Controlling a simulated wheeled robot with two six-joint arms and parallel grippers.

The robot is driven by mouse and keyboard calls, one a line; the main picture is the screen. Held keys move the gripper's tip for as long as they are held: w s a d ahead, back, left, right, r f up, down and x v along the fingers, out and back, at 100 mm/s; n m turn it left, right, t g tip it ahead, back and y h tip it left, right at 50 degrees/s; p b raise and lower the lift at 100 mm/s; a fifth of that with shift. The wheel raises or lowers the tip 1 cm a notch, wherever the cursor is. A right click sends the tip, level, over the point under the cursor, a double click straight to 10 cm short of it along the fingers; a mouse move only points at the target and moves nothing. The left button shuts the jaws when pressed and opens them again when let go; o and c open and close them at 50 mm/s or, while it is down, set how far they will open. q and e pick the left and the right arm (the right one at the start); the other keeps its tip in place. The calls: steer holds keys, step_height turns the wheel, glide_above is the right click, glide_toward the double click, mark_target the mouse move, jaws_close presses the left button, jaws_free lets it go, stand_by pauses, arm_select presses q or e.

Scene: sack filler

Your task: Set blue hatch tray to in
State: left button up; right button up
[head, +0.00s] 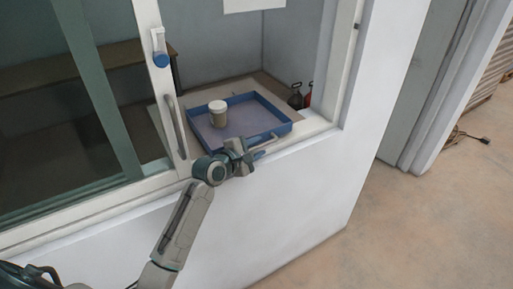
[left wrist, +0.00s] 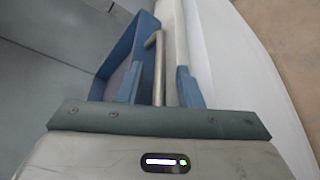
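The blue hatch tray (head: 268,135) lies in the hatch opening, its front edge near the white sill. A small jar with a white lid (head: 218,112) stands in the tray. My left gripper (head: 250,154) is at the tray's front edge, by the metal handle (head: 267,146). In the left wrist view the handle (left wrist: 159,65) runs between the two fingers of the gripper (left wrist: 158,88), with a gap on each side, so the gripper is open around it. The tray's blue wall (left wrist: 121,45) shows behind the handle. My right gripper is not in view.
A sliding window with a grey pull handle (head: 176,125) and a blue-and-white latch (head: 159,49) stands left of the tray. The white wall (head: 290,205) drops below the sill; open floor (head: 430,230) lies at the right.

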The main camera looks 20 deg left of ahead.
arm_select(q)
steer(key=b+v, duration=0.1)
steer(key=v, duration=0.9)
steer(key=shift+s+b, duration=0.35)
steer(key=shift+a+r, duration=0.1)
steer(key=shift+a, duration=0.05)
